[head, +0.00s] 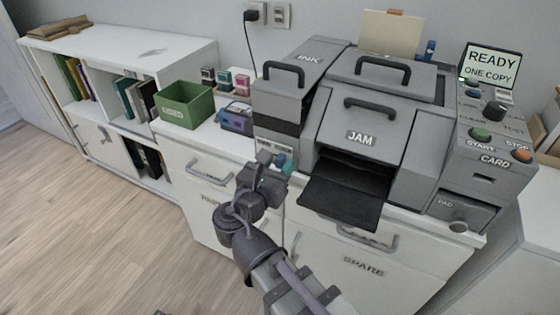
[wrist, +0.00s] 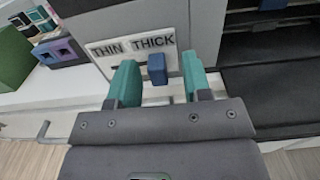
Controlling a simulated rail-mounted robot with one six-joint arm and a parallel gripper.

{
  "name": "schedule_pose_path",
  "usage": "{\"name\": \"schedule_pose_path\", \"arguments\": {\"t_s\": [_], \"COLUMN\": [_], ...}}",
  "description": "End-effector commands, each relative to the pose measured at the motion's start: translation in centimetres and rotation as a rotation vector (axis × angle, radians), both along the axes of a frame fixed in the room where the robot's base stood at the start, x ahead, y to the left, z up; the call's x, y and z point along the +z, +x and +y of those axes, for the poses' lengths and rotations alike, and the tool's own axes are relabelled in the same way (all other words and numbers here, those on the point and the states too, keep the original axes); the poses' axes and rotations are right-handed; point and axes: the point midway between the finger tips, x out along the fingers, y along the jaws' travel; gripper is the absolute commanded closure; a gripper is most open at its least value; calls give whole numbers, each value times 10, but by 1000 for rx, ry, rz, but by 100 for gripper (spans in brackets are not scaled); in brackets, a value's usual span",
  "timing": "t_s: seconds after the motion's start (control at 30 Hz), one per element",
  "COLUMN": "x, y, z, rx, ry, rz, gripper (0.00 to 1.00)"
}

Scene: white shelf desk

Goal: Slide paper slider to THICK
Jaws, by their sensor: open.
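My gripper (wrist: 160,62) is open, with one teal finger on each side of the knob and a visible gap on both sides. I cannot tell how deep the fingertips reach around it. In the head view my gripper (head: 284,163) is at the printer's lower front left, and it hides most of the slider panel.
The dark open tray (head: 342,198) juts out right of my gripper, below the JAM cover (head: 361,138). Drawers with handles lie below.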

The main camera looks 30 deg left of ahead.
Motion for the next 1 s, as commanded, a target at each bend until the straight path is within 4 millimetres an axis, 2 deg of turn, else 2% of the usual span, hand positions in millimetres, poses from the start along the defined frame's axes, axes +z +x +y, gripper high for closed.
{"name": "schedule_pose_path", "arguments": {"t_s": [0.2, 0.4, 0.53, 1.0], "x": [0, 0, 0, 0], "y": [-55, -91, -97, -96], "z": [-3, -3, -4, -3], "rx": [4, 2, -2, -2], "ry": [0, 0, 0, 0], "rz": [0, 0, 0, 0], "gripper": [55, 55, 55, 55]}}
